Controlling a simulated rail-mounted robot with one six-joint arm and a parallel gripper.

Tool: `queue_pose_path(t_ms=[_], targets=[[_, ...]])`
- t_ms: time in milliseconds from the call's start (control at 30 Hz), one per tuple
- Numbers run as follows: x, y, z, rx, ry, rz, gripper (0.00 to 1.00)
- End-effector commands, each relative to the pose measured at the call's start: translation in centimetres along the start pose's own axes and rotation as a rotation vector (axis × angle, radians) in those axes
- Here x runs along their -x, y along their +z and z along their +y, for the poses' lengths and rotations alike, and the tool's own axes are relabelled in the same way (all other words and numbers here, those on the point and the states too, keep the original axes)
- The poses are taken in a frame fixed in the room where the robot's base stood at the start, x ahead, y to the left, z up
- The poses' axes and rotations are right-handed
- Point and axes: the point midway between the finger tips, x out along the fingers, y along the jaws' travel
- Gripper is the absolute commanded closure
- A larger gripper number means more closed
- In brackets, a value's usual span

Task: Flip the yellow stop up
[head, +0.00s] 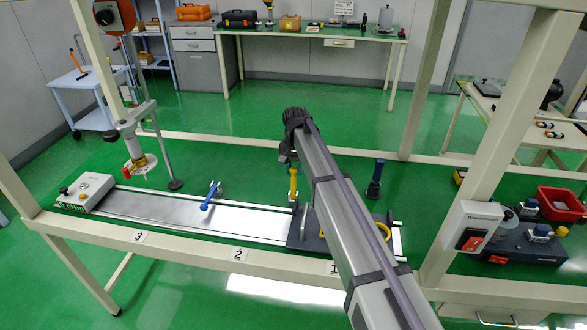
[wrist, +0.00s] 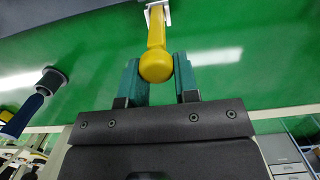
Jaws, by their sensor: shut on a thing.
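The yellow stop (head: 293,184) stands roughly upright at the right part of the metal track in the head view, its top hidden at my gripper. In the wrist view the yellow stop (wrist: 156,35) runs down from a pale bracket, and its rounded end lies between the two teal fingers. My gripper (wrist: 160,78) is shut on that end. In the head view my gripper (head: 287,158) is small and partly hidden by my arm.
A blue stop (head: 209,197) leans over the metal track (head: 165,209) farther left. A dark blue post (head: 375,180) stands right of my arm; a yellow ring (head: 383,231) lies near the dark base plate. Beige frame posts (head: 498,130) flank the bench.

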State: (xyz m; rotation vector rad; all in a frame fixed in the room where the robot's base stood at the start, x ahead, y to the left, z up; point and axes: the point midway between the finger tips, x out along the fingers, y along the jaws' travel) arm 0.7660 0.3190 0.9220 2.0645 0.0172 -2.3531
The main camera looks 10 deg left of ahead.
Motion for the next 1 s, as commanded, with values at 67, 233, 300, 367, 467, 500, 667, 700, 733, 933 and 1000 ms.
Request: queue_pose_path(t_ms=[67, 233, 300, 367, 467, 500, 667, 700, 733, 933, 1000], targets=[[-0.1, 0.1, 0.1, 0.000, 0.002, -0.002, 0.66], [-0.1, 0.1, 0.1, 0.000, 0.001, -0.001, 0.49], [-0.1, 0.1, 0.0, 0.000, 0.001, -0.001, 0.47], [0.0, 0.1, 0.0, 0.000, 0.001, -0.001, 0.47], [0.0, 0.1, 0.0, 0.000, 0.001, -0.001, 0.47], [0.1, 0.1, 0.0, 0.000, 0.001, -0.001, 0.47], [1.9, 0.1, 0.0, 0.000, 0.001, -0.001, 0.47], [2.7, 0.2, 0.0, 0.000, 0.001, -0.001, 0.47], [3.4, 0.2, 0.0, 0.000, 0.001, -0.001, 0.47], [8.6, 0.2, 0.0, 0.000, 0.001, -0.001, 0.47], [10.0, 0.2, 0.0, -0.001, 0.001, -0.001, 0.47]])
